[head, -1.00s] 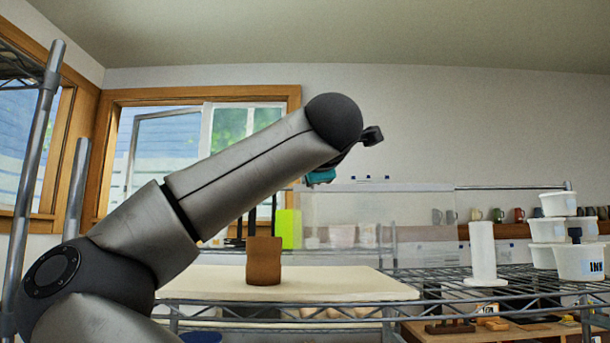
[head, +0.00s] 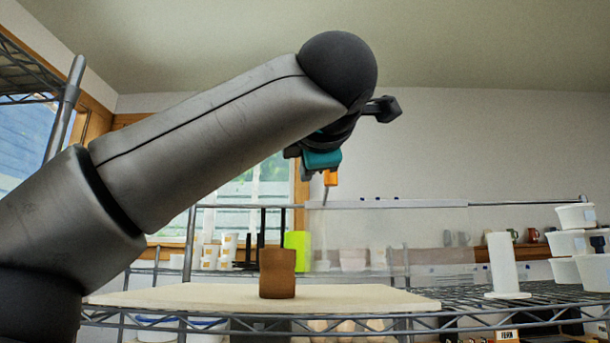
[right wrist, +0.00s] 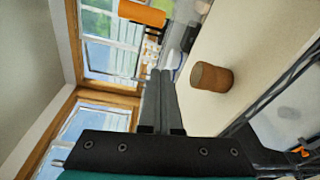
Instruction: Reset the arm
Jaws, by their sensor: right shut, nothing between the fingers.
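My right gripper (right wrist: 158,85) is shut and empty in the right wrist view, beside a brown cylinder (right wrist: 212,77) in that picture. The brown cylinder (head: 277,273) stands upright on a pale board (head: 190,297). An orange piece (head: 330,178) shows below the teal part; I cannot tell whether it is held. An orange cylinder (right wrist: 142,13) also shows in the right wrist view.
The board lies on a wire shelf (head: 370,320). A clear panel (head: 390,225) and a bright green block (head: 297,250) stand behind it. A white post (head: 502,263) and stacked white tubs (head: 575,243) stand at the right. Much of the board is bare.

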